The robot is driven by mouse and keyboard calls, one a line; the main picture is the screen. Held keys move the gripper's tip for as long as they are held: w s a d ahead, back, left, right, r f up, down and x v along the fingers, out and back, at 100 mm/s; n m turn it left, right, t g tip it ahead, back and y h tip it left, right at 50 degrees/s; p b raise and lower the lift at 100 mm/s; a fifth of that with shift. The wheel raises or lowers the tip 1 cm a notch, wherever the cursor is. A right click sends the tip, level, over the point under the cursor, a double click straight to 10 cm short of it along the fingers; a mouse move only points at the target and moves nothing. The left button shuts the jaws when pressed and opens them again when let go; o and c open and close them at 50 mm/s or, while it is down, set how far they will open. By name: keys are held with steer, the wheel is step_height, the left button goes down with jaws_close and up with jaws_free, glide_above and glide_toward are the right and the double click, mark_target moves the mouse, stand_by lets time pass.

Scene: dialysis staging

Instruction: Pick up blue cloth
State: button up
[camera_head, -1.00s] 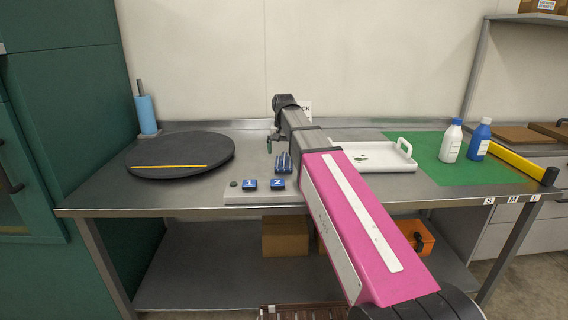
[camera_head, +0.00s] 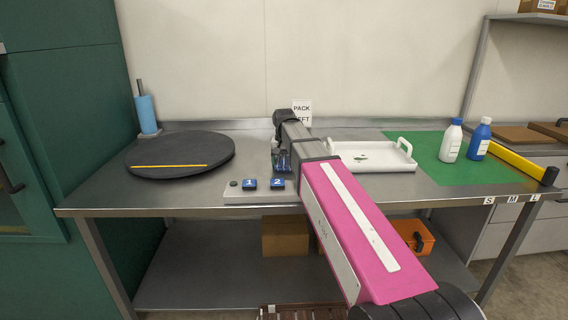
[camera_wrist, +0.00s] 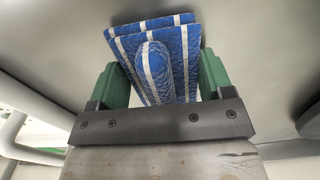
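The blue cloth (camera_wrist: 152,45) is folded, with white stripes, and shows in the wrist view between the two green fingers of my gripper (camera_wrist: 160,64). The fingers are spread wide on either side of it. A gap shows between the left finger and the cloth; on the right the cloth lies close to the finger, and I cannot tell whether they touch. In the head view the cloth (camera_head: 284,163) stands on the metal table behind my forearm, partly hidden. My gripper is mostly hidden there by my arm.
A grey panel with two blue numbered blocks (camera_head: 250,184) sits at the table's (camera_head: 200,199) front. A black round turntable (camera_head: 150,161) with a yellow strip is left. A white tray (camera_head: 345,161) and two bottles (camera_head: 451,142) on a green mat (camera_head: 440,176) are right. A sign (camera_head: 302,108) stands behind.

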mark_target(284, 156)
steer(key=shift+r, duration=0.2)
steer(key=shift+r, duration=0.25)
step_height(284, 156, up, 3)
steer(key=shift+w+r, duration=0.1)
steer(key=shift+r, duration=0.1)
steer(key=s+a+r, duration=0.6)
steer(key=s+a, duration=0.1)
steer(key=s, duration=0.2)
steer(key=shift+s+r, duration=0.15)
steer(key=shift+r, duration=0.25)
steer(key=shift+a, duration=0.1)
steer(key=shift+o, duration=1.3)
steer(key=shift+c, duration=0.8)
steer(key=shift+s, duration=0.1)
